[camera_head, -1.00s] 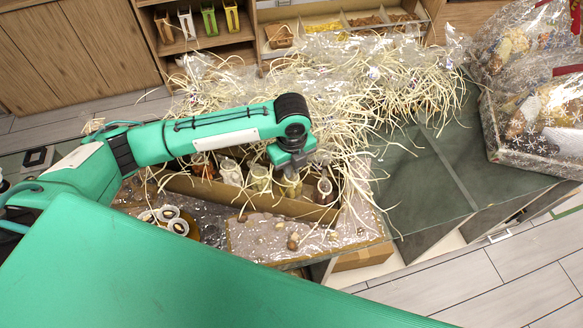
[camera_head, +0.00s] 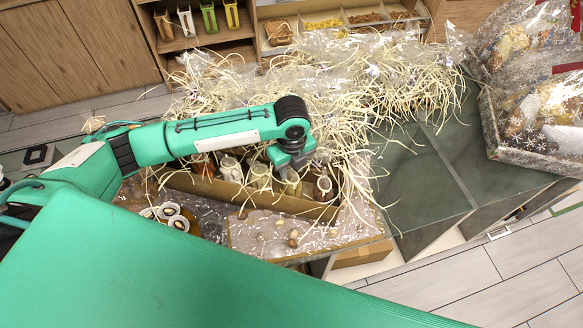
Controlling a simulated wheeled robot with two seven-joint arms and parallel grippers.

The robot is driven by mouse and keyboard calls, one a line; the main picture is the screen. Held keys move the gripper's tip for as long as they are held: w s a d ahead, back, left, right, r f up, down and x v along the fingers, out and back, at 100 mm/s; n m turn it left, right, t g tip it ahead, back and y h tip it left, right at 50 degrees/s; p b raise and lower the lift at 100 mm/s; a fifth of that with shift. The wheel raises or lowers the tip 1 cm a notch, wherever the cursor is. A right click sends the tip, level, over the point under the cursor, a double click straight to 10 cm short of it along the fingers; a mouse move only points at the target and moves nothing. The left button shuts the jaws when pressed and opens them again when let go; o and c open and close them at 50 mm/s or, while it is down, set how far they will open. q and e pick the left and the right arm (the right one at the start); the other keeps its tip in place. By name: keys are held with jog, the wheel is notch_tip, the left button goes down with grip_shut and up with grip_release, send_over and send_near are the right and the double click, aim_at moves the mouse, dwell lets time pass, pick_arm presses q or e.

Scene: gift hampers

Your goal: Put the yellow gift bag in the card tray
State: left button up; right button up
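A long brown cardboard tray (camera_head: 240,196) lies on the counter, with several small jars or bags standing in a row inside it. My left gripper (camera_head: 292,168) points down over the right part of this tray. Its fingertips are hidden beneath the wrist and among pale straw strands, so I cannot tell whether it is open or shut. A yellowish item (camera_head: 292,187) stands directly under it; I cannot tell if it is the gift bag or if it is held. A small yellow upright item (camera_head: 231,15) also stands on the back shelf. My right gripper is not in view.
Straw and clear film (camera_head: 350,75) cover the back of the counter. Wrapped hampers (camera_head: 540,110) stand at right. The dark countertop (camera_head: 425,180) is clear on the right.

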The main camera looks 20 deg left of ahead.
pick_arm(q)
notch_tip(320, 180, up, 12)
jog(key=b, duration=0.3)
jog(key=shift+f, duration=0.15)
dwell(0.4)
